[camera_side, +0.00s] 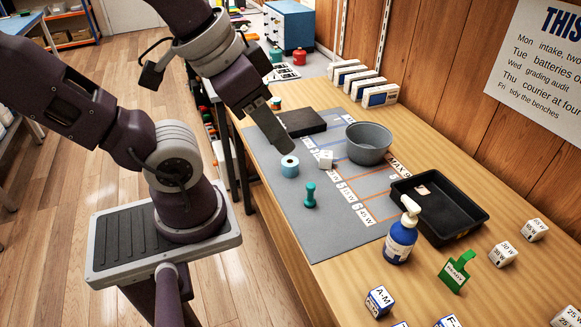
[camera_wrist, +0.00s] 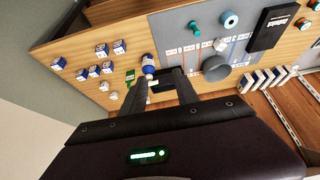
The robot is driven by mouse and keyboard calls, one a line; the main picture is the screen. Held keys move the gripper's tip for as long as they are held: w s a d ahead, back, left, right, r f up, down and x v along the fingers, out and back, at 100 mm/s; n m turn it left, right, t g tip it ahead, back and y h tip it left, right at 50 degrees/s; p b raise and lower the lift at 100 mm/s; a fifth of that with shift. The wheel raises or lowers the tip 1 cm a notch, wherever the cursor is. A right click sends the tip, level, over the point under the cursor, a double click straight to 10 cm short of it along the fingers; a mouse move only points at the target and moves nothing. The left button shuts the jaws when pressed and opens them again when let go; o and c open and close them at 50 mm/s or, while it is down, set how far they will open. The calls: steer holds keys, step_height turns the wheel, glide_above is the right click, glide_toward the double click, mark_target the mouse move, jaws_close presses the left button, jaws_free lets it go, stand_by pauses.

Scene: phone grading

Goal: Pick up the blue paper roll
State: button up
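The blue paper roll (camera_side: 290,166), a short light-blue cylinder with a hole in its top, stands upright on the grey mat (camera_side: 335,235) near the mat's left edge. In the wrist view it shows as a teal ring (camera_wrist: 229,19) at the top, right of centre. My gripper (camera_side: 283,147) is in the air; in the side view its end appears just above the roll. In the wrist view the fingers (camera_wrist: 160,77) are apart with nothing held between them, and the roll lies outside them, up and to the right.
A white cube (camera_side: 325,160) and a teal peg-shaped piece (camera_side: 310,196) stand near the roll. A black slab (camera_side: 302,122) lies behind it. A grey bowl (camera_side: 369,145), a black tray (camera_side: 460,222) and a blue pump bottle (camera_side: 400,240) are to the right. The mat's front is clear.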

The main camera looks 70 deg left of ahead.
steer(key=o, duration=0.8)
